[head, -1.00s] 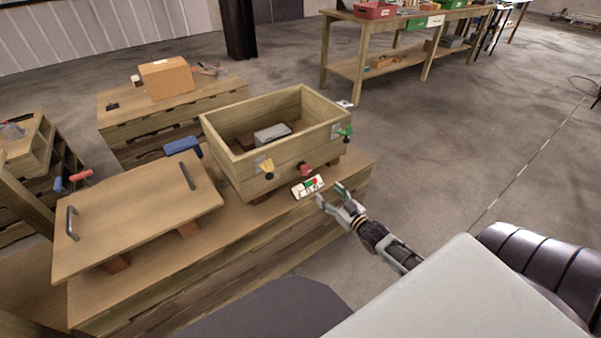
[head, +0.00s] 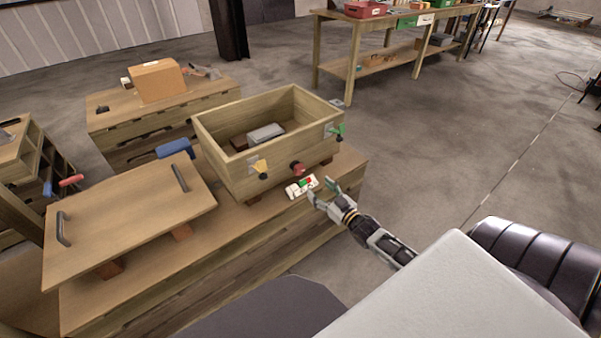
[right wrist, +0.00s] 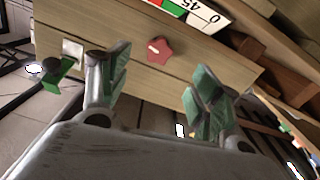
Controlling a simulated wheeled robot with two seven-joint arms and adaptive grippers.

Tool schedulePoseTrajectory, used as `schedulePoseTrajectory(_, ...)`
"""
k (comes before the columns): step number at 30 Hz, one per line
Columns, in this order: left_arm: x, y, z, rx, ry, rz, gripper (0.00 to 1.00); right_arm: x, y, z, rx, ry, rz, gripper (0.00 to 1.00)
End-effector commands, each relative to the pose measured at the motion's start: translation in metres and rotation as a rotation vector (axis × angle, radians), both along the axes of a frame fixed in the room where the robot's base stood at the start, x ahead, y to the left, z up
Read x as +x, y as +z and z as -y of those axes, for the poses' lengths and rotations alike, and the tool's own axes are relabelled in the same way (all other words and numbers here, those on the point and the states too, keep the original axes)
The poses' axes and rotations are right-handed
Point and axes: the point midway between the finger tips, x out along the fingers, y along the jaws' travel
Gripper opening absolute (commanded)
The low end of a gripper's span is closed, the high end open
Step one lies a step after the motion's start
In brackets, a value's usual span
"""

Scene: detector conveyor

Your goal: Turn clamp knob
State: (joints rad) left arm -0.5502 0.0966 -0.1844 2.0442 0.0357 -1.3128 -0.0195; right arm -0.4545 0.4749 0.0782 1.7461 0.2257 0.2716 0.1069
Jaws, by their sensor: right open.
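A wooden box (head: 225,181) stands on the workbench. A white, green and red scale card (head: 301,187) is by the red knob. My right gripper (head: 326,190) is open and empty at the front right of the box, close to the card. In the right wrist view, the red knob (right wrist: 160,51) shows beyond the gap between the open green-padded fingers (right wrist: 159,92), apart from them. My left gripper is out of view.
A wooden lid board with two handles (head: 125,222) lies left of the box on the workbench (head: 235,240). A blue-handled tool (head: 174,148) is behind it. A second bench (head: 110,117) with a cardboard box (head: 157,82) stands behind.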

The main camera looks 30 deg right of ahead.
Motion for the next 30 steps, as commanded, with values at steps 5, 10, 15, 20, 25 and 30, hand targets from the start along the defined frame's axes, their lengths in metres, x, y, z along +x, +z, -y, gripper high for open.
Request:
schedulePoseTrajectory(5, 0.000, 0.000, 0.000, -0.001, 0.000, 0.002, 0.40, 0.015, -0.001, -0.001, 0.000, 0.000, 0.001, 0.64)
schedulePoseTrajectory(10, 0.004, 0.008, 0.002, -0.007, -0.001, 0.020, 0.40, 0.028, 0.000, -0.002, 0.000, 0.000, 0.001, 0.64)
schedulePoseTrajectory(15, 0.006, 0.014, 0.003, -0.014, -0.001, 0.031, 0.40, 0.042, 0.000, -0.003, 0.000, 0.000, 0.001, 0.64)
schedulePoseTrajectory(20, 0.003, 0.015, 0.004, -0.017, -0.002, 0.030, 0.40, 0.055, 0.000, -0.004, 0.000, -0.001, 0.002, 0.64)
schedulePoseTrajectory(25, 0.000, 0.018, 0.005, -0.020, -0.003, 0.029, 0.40, 0.068, 0.000, -0.005, 0.000, 0.000, 0.001, 0.64)
schedulePoseTrajectory(30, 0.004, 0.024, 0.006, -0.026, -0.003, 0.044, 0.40, 0.081, -0.001, -0.006, 0.000, -0.001, 0.000, 0.64)
